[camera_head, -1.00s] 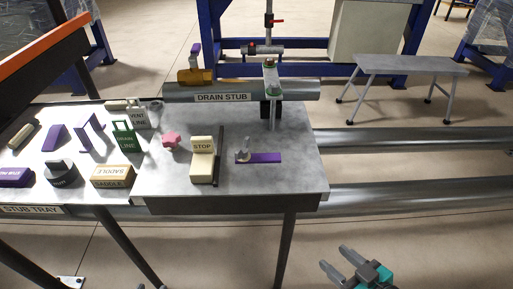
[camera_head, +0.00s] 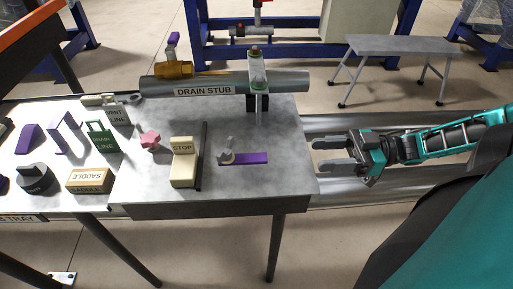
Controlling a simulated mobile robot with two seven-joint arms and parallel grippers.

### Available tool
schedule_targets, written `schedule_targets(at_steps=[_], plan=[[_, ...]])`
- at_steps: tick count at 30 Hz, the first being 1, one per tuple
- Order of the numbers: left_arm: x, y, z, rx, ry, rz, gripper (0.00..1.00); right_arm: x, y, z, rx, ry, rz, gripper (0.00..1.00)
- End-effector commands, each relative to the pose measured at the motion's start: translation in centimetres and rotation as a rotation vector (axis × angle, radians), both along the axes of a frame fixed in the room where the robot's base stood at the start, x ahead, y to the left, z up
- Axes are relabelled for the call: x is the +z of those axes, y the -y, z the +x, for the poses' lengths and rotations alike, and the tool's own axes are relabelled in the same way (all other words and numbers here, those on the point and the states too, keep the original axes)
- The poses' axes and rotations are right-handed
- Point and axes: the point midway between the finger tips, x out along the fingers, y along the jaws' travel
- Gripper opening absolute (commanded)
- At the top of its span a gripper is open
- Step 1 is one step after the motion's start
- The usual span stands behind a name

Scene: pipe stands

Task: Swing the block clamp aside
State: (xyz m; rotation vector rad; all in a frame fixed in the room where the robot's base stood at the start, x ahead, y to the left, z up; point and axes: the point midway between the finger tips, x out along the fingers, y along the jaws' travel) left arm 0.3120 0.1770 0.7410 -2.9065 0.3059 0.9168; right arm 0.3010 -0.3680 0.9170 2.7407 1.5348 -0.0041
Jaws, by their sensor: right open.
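A flat purple bar (camera_head: 250,158) lies on the grey metal bench top, with a grey knob and upright lever (camera_head: 227,153) at its left end; it looks like the block clamp. A cream block marked STOP (camera_head: 184,163) stands left of it, beside a dark upright strip (camera_head: 202,155). My right gripper (camera_head: 321,155) is at the bench's right edge, fingers pointing left and apart, with nothing between them. It is to the right of the purple bar and clear of it. My left gripper is not in view.
A grey pipe marked DRAIN STUB (camera_head: 215,87) lies across the back of the bench, with a clear-and-green upright piece (camera_head: 257,72) at its right. A pink knob (camera_head: 150,139) and a tray area with several labelled parts are at left. Bench top right of the bar is bare.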

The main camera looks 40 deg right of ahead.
Motion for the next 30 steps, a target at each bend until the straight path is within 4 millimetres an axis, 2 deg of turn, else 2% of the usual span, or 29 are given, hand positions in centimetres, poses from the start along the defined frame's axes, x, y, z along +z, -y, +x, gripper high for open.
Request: schedule_targets(at_steps=[5,16,24,30], plan=[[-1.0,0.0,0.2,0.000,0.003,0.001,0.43,-0.2,-1.8,1.1,0.003,0.003,0.004,0.53],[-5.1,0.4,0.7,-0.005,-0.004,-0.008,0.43,-0.6,-8.1,5.0,0.002,0.006,0.002,0.53],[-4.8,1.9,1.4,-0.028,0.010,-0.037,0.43,-0.3,-10.4,6.4,0.000,0.003,-0.001,0.53],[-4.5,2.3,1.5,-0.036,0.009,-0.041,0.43,-0.1,-10.8,6.6,-0.001,0.001,-0.002,0.53]])
